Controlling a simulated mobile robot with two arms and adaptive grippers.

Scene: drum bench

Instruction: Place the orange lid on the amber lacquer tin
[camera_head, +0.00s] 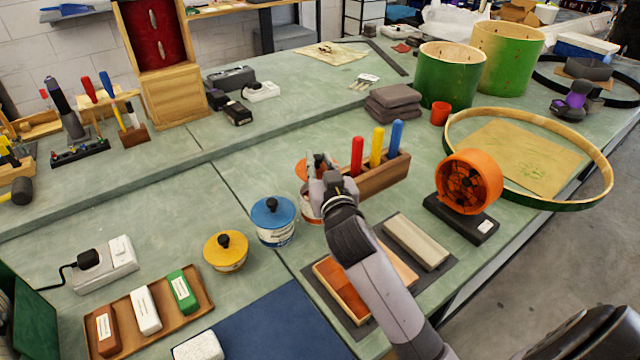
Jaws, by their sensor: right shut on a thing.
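My right gripper (320,162) is shut on the orange lid (302,172), which is partly hidden behind its fingers. The lid is directly over or at the top of a tin (308,208) with a pale label and orange-brown parts, likely the amber lacquer tin. My gripper and wrist hide much of this tin, so I cannot tell whether lid and rim touch. My left gripper is not in view.
A blue-lidded tin (274,221) and a yellow-lidded tin (226,251) stand to the left. A wooden block with coloured handles (383,176) is close on the right. An orange fan-like device (468,183) stands farther right. Bench space behind the tins is clear.

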